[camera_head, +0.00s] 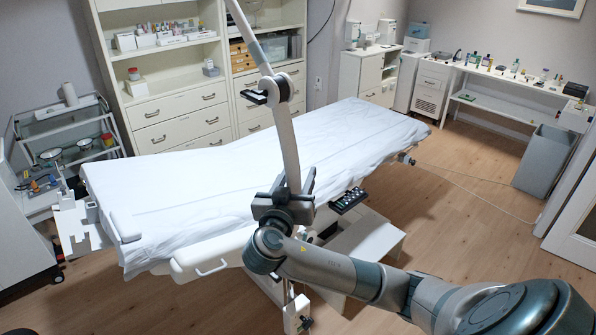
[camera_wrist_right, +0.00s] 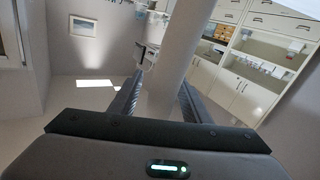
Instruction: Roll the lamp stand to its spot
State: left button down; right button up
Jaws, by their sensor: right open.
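The lamp stand shows as a pale grey pole (camera_head: 288,140) with a dark joint and a small handle partway up. Its upper arm leans left and runs out of the top of the head view. My right gripper (camera_head: 294,184) is at the pole's lower visible part, in front of the couch. In the right wrist view the pole (camera_wrist_right: 178,50) passes between the two ribbed fingers of my right gripper (camera_wrist_right: 161,85), which are open around it. I cannot tell whether either finger touches the pole. My left gripper is out of view.
The couch (camera_head: 180,185) with a white sheet stands just behind the pole. A dark keypad (camera_head: 348,200) is at its near side. A cart (camera_head: 60,130) stands at the left, cabinets (camera_head: 180,110) at the back. Wooden floor (camera_head: 470,200) is clear at the right, with a thin cable across it.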

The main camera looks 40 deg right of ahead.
jog(key=shift+w+d, duration=0.1)
grip_shut()
dwell(1.1)
dwell(0.6)
jog(key=s, duration=1)
jog(key=shift+d, duration=0.35)
dwell(0.4)
jog(key=shift+f+b, duration=0.1)
jog(key=shift+b, duration=0.2)
